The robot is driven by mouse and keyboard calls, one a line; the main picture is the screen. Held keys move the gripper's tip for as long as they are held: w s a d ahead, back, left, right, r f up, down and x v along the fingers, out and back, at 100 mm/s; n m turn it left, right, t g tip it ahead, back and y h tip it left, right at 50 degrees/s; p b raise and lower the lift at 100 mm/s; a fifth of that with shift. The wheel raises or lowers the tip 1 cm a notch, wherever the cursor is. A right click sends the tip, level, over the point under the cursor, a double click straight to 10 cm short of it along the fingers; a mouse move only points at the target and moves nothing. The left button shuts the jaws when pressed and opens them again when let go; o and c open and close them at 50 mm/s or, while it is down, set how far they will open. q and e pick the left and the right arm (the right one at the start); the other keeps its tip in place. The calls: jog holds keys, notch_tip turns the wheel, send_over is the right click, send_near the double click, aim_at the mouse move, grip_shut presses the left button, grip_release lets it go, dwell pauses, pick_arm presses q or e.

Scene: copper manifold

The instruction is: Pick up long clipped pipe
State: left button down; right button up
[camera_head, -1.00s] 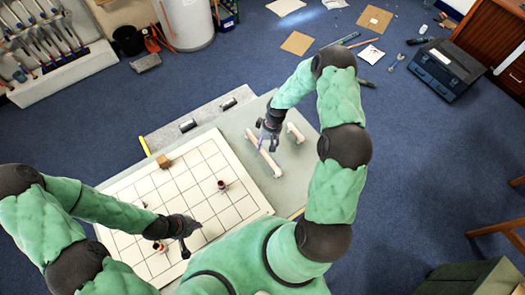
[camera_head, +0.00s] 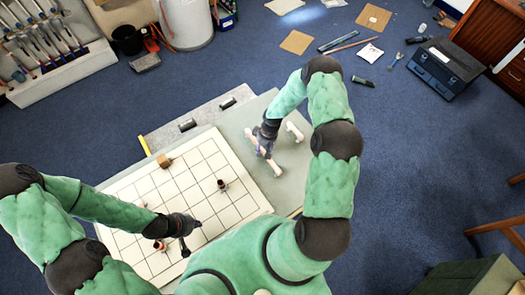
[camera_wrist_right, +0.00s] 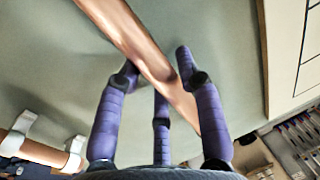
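The long copper pipe (camera_head: 274,168) lies on the grey-green mat at the right of the white gridded board. In the right wrist view the pipe (camera_wrist_right: 125,32) runs diagonally between the purple fingers. My right gripper (camera_head: 264,145) is over this pipe in the head view and hides its middle. In the wrist view my right gripper (camera_wrist_right: 157,74) is open, with fingers on both sides of the pipe; I cannot tell whether they touch it. My left gripper (camera_head: 190,232) hovers over the board's lower part, its fingers apart and empty.
A shorter pipe (camera_head: 294,131) with white clips lies just right of the long one; it also shows in the wrist view (camera_wrist_right: 38,150). The gridded board (camera_head: 150,195) carries small copper fittings (camera_head: 222,185) and a brown block (camera_head: 164,161).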

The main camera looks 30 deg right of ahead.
grip_shut()
jog(key=shift+r, duration=0.15)
